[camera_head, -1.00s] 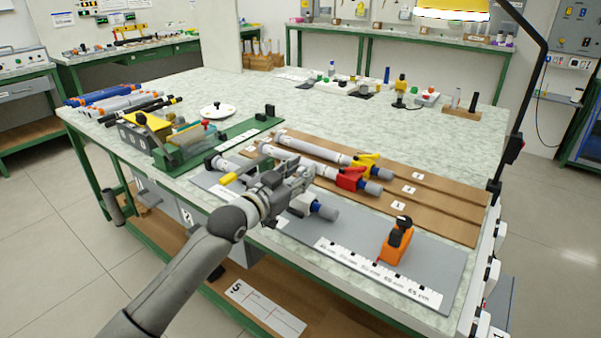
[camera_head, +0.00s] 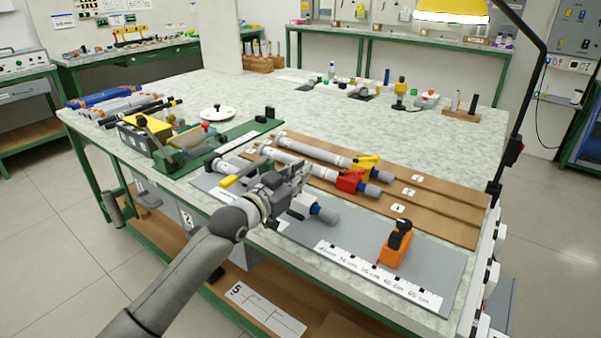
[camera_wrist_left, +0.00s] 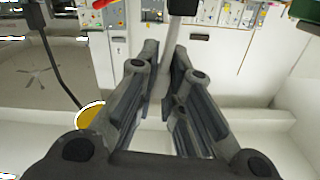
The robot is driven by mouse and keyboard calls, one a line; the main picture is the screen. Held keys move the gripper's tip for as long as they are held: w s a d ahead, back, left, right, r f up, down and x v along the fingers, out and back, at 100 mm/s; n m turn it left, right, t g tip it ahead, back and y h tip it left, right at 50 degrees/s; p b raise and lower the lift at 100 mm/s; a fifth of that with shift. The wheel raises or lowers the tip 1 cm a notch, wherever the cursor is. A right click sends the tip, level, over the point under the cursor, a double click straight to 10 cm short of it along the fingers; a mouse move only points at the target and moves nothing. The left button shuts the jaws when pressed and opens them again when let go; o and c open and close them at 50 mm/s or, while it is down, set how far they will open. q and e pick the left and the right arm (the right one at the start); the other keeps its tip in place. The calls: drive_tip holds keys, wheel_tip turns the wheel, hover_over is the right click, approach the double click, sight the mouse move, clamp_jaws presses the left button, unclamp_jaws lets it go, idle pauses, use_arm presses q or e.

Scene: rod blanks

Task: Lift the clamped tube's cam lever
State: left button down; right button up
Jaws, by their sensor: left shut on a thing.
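The clamped tube lies along the near grey mat. Its white collar (camera_head: 303,203) and blue-grey end (camera_head: 326,214) show just beyond my left gripper (camera_head: 297,177), which covers the middle of the tube. In the left wrist view the fingers (camera_wrist_left: 170,75) stand either side of a grey bar (camera_wrist_left: 178,50), which looks like the cam lever. My left gripper is shut on it. The lever is hidden in the head view. My right gripper is not in view.
Two more tubes, with a red lever (camera_head: 350,180) and a yellow lever (camera_head: 367,164), lie on the brown board (camera_head: 440,214) behind. An orange block with a black knob (camera_head: 396,245) and a ruler (camera_head: 380,277) sit at the mat's right.

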use_arm(q)
drive_tip(key=shift+w+a+n+p, duration=0.3)
drive_tip(key=shift+a+n+p, duration=0.1)
drive_tip(key=shift+n, duration=0.6)
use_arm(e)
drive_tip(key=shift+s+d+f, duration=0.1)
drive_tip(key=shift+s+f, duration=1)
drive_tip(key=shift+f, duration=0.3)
use_arm(q)
drive_tip(key=c, duration=1.5)
unclamp_jaws()
drive_tip(key=v, duration=1.2)
